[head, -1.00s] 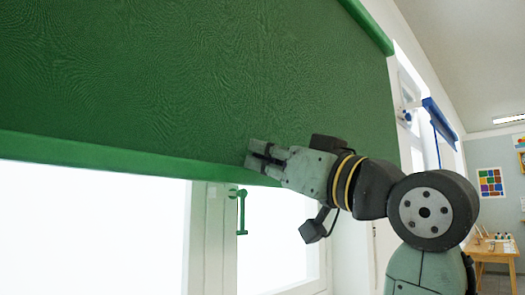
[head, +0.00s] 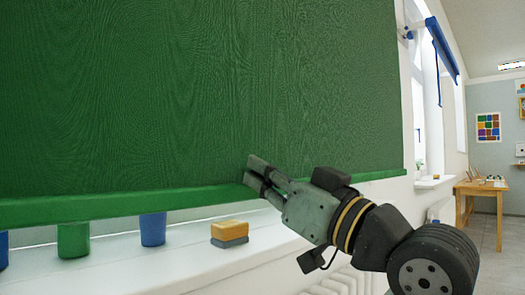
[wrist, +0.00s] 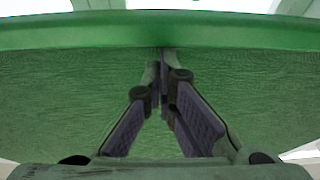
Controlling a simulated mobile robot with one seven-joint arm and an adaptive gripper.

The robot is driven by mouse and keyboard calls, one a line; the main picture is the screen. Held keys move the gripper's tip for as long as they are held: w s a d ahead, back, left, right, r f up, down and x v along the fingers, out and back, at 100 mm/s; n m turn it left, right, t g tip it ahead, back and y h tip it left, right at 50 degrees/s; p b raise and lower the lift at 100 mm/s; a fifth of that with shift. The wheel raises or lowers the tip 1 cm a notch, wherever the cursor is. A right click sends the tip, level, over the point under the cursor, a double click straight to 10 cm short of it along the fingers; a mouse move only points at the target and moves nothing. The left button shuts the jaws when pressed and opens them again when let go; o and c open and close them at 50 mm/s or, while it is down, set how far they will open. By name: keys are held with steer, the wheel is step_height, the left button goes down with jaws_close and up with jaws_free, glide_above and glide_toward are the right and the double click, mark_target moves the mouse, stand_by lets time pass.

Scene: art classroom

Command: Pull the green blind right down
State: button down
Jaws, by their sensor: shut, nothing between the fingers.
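The green blind (head: 200,90) fills most of the head view and hangs down over nearly the whole window. Its green bottom bar (head: 110,206) is a little above the white sill. The blind (wrist: 60,85) and its bar (wrist: 80,33) also show in the wrist view. My gripper (head: 252,171) is shut, with its tips at the blind's lower part, just above the bar. In the wrist view my gripper (wrist: 162,62) has its fingers together and pointing at the bar. Whether the tips touch the bar, and the pull handle, cannot be seen.
On the white sill (head: 190,265) stand a green cup (head: 73,240), a blue cup (head: 153,229) and stacked sponges (head: 229,233), yellow over blue-grey. Another blue item is cut off at the left edge. A radiator (head: 345,283) is below. A blue blind (head: 441,50) and a wooden table (head: 480,190) are farther right.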

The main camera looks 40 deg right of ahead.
step_height(320, 180, down, 8)
steer(key=b, duration=0.3)
steer(key=shift+r, duration=0.2)
steer(key=shift+w, duration=0.1)
